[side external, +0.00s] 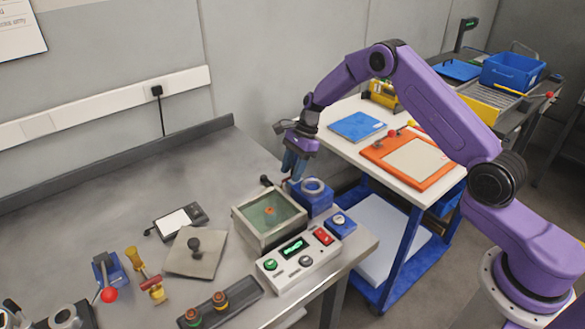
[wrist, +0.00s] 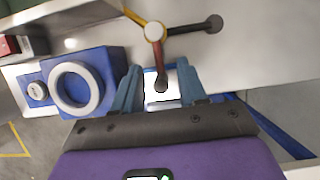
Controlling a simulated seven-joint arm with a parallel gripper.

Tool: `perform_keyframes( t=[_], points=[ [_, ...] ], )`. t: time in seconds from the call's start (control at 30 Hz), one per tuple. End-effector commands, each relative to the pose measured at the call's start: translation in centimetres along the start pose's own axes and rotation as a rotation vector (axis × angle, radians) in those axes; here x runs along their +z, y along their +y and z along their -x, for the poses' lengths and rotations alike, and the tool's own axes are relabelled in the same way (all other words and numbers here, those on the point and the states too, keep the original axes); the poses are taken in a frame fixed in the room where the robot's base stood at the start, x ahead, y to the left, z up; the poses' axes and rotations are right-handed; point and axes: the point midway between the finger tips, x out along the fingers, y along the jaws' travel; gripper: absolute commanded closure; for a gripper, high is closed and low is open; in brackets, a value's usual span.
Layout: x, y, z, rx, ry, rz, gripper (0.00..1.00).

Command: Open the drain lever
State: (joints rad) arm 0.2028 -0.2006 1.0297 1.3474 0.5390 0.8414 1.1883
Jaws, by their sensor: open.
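My gripper (side external: 293,165) hangs behind the metal tank (side external: 270,238) with the greenish inside, pointing down. In the wrist view its two blue fingers (wrist: 158,88) are apart. A dark-tipped rod (wrist: 161,80) of a handle reaches between them, and I cannot tell whether they touch it. This handle, seemingly the drain lever, has a pale round hub (wrist: 155,32), a second dark-knobbed arm (wrist: 200,24) to the right and a yellow part (wrist: 133,16) to the upper left. In the side view a dark knob (side external: 265,180) shows at the tank's back corner; the rest is hidden.
A blue block with a grey ring (side external: 314,190) stands close beside my gripper and also shows in the wrist view (wrist: 62,100). A control box (side external: 298,263) and a small blue button block (side external: 341,228) are in front. A white-topped cart (side external: 335,155) stands behind.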

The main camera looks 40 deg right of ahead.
Motion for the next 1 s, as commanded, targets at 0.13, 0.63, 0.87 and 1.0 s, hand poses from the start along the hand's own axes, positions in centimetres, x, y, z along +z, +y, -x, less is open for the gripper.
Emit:
perform_keyframes(
  t=[0.13, 0.63, 0.87, 1.0],
  points=[
    [0.0, 0.0, 0.0, 0.000, 0.000, 0.000, 1.00],
    [0.0, -0.5, 0.0, 0.032, 0.000, 0.077, 1.00],
    [0.1, -1.5, -0.1, 0.095, 0.000, 0.234, 1.00],
    [0.3, -2.1, -0.1, 0.142, 0.001, 0.349, 1.00]
  ],
)
